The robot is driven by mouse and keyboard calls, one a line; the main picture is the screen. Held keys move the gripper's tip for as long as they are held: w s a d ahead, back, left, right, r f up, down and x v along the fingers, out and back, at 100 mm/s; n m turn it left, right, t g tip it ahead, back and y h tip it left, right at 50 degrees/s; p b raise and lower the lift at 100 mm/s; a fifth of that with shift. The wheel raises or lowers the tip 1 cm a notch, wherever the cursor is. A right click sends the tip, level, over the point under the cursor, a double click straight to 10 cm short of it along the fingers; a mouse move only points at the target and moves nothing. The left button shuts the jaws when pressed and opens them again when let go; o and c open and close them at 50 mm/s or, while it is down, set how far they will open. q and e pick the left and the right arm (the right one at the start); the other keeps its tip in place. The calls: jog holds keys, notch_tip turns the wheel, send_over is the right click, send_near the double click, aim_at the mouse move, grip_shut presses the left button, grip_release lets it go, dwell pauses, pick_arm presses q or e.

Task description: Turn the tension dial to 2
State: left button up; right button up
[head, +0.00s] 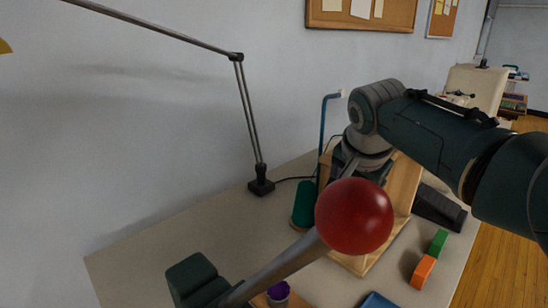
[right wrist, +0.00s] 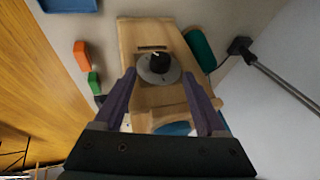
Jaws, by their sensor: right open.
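The tension dial (right wrist: 158,66) is a black knob on a grey disc, set on the face of a light wooden box (right wrist: 140,32). A small pale mark shows near the top of the knob in the right wrist view. I cannot read any numbers around it. My right gripper (right wrist: 159,74) is open, its two purple-grey fingers apart on either side of the dial's lower part in that view. I cannot tell whether they touch it. In the head view the wooden box (head: 401,187) is partly behind my right arm, and the dial is hidden. My left gripper is not in view.
A red ball (head: 354,216) on a grey lever blocks part of the head view. Near the box are a green spool-like thing (head: 304,205), a green block (head: 438,242) and an orange block (head: 422,271). A lamp (head: 261,182) stands behind. The table's left back is clear.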

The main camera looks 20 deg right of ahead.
jog(key=shift+p+v, duration=0.65)
jog(key=shift+v, duration=1.55)
